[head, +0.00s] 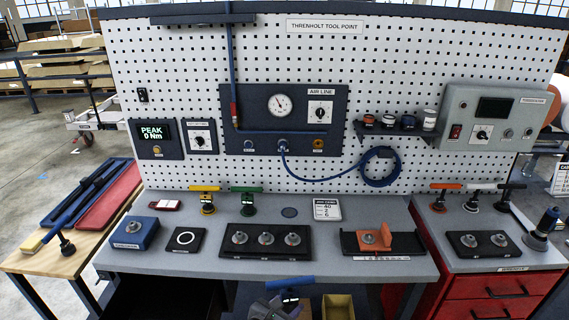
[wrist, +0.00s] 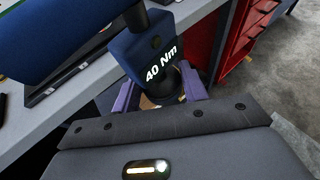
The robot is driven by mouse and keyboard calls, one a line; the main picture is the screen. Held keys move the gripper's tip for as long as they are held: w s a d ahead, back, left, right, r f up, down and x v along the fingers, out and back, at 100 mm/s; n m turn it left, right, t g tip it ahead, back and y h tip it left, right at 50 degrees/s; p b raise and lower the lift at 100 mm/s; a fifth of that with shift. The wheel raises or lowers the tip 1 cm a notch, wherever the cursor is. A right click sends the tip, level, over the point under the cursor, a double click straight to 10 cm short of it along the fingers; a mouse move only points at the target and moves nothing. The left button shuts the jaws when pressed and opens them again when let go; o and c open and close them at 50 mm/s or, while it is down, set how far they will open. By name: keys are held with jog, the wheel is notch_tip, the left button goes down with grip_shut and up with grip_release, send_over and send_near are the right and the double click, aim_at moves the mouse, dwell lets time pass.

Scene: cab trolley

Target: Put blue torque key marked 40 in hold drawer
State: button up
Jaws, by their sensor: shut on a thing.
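The blue torque key (wrist: 153,50) is marked 40 Nm in the wrist view. My gripper (wrist: 155,98) is shut on its dark lower shaft, with a purple finger on each side. In the head view the key's blue T-handle (head: 290,282) shows at the bench's front edge, above my gripper (head: 280,304). A red cabinet (head: 490,286) with drawers stands at the right, and its red side also shows in the wrist view (wrist: 236,45). I cannot read which drawer is the hold drawer.
The grey bench (head: 390,270) carries black trays, a blue block (head: 135,232) and an orange holder (head: 372,240). Yellow (head: 207,200) and green (head: 247,202) keys stand at the back. Orange, white and black keys stand above the red cabinet. A yellow bin (head: 338,307) lies below.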

jog(key=w+d+f+n+t+y, duration=0.1)
jog(key=d+f+n+y, duration=0.15)
jog(key=f, duration=0.25)
jog(key=w+d+f+n+y, duration=0.1)
jog(key=w+d+f, duration=0.15)
jog(key=f, duration=0.35)
jog(key=d+n+t+y, duration=0.1)
jog(key=d+n+y, duration=0.2)
jog(key=d, duration=0.6)
jog(key=shift+s+d+r+y, duration=0.25)
jog(key=shift+s+r+y, duration=0.15)
jog(key=shift+y, duration=0.25)
jog(key=shift+a+f+n, duration=0.1)
jog(key=shift+f+n, duration=0.05)
jog(key=shift+n, duration=0.1)
